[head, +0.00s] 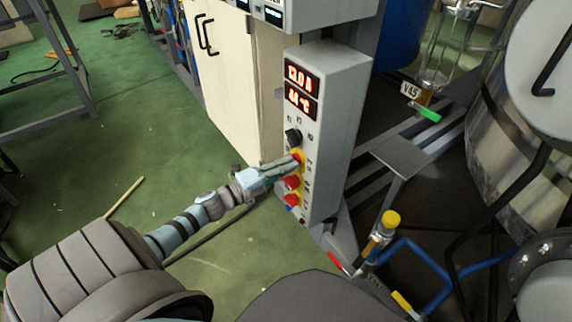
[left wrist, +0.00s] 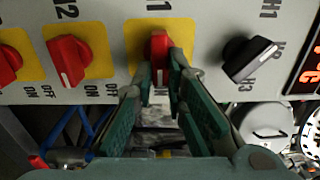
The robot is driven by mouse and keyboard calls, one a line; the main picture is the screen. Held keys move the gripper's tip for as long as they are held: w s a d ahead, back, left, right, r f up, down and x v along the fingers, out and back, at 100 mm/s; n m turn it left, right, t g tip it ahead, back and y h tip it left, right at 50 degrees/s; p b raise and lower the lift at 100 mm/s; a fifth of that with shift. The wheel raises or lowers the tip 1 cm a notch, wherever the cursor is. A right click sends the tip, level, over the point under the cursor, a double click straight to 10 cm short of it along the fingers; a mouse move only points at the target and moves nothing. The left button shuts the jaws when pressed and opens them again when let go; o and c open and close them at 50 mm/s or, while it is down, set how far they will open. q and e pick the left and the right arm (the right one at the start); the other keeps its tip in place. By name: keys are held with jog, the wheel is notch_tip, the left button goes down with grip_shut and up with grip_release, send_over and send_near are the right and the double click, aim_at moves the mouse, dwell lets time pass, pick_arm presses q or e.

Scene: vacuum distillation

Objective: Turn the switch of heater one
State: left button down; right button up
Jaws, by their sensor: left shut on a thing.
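The grey control box (head: 331,125) stands upright in the head view, with lit red displays, a black knob (head: 292,137) and red switches on yellow plates below. My left gripper (head: 292,166) reaches it from the left, at the uppermost red switch (head: 297,157). In the left wrist view the fingers of my left gripper (left wrist: 170,75) are closed around the sides of that red switch (left wrist: 158,44), whose label ends in "1" and is partly hidden. Its handle points roughly along the fingers. My right gripper is not in view.
Another red switch (left wrist: 68,60), labelled with a "2", sits left of the held one, and the black knob (left wrist: 250,58) sits right. A valve with a yellow cap (head: 390,219) and blue pipes (head: 425,262) are right of the box. Green floor (head: 120,120) lies open to the left.

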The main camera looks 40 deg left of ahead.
pick_arm(q)
jog(key=c, duration=1.6)
grip_release()
jog(key=v, duration=1.2)
